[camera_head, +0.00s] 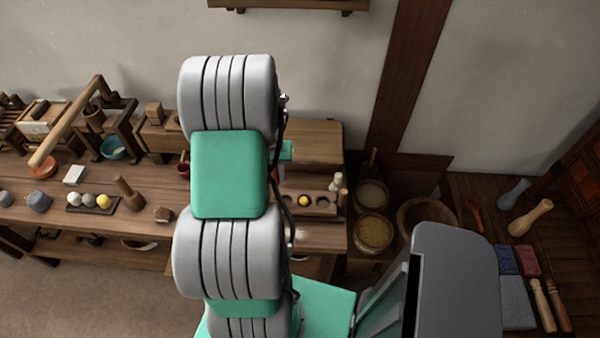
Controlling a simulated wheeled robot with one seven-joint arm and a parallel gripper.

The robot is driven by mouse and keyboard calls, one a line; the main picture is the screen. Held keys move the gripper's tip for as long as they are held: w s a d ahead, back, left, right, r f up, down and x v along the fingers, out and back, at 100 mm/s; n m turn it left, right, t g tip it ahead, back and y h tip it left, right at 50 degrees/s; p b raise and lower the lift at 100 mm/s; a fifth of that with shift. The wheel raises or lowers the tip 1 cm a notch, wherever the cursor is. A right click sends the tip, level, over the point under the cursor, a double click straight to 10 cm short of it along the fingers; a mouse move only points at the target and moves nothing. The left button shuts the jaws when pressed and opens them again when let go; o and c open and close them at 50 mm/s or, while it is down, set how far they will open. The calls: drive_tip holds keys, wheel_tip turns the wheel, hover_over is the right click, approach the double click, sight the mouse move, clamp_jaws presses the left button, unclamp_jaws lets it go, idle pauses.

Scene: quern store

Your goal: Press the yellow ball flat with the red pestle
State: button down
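A yellow ball (104,201) sits at the right end of a small dark tray (73,210) on the wooden bench, beside pale balls. A second small yellow ball (304,200) sits in a board with round hollows (326,210), right of my arm. A slim red piece (475,212) with a widened end lies on the dark wooden surface at the right; it may be the red pestle, but I cannot be sure. My arm fills the middle and hides part of the bench. My gripper is hidden behind it.
A brown pestle-shaped piece (129,194) and a small brown block (164,214) are left of my arm. An orange bowl (42,168) and teal bowl (113,149) are farther left. A grain-filled tub (373,231) and wooden bowl (427,214) stand right of the bench.

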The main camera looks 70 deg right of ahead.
drive_tip(key=s+d+f+m+p, duration=0.1)
drive_tip(key=s+m, duration=0.2)
drive_tip(key=s, duration=0.6)
drive_tip(key=b, duration=0.4)
hover_over(305, 202)
drive_tip(key=shift+w+d+f, duration=0.1)
drive_tip(key=shift+d+f, duration=0.05)
drive_tip(key=shift+f, duration=1.35)
drive_tip(key=shift+d+f, duration=0.1)
drive_tip(key=shift+f, duration=1.35)
drive_tip(key=shift+a, duration=0.25)
drive_tip(key=shift+f, duration=0.3)
drive_tip(key=shift+f+b, duration=0.15)
drive_tip(key=shift+b, duration=0.15)
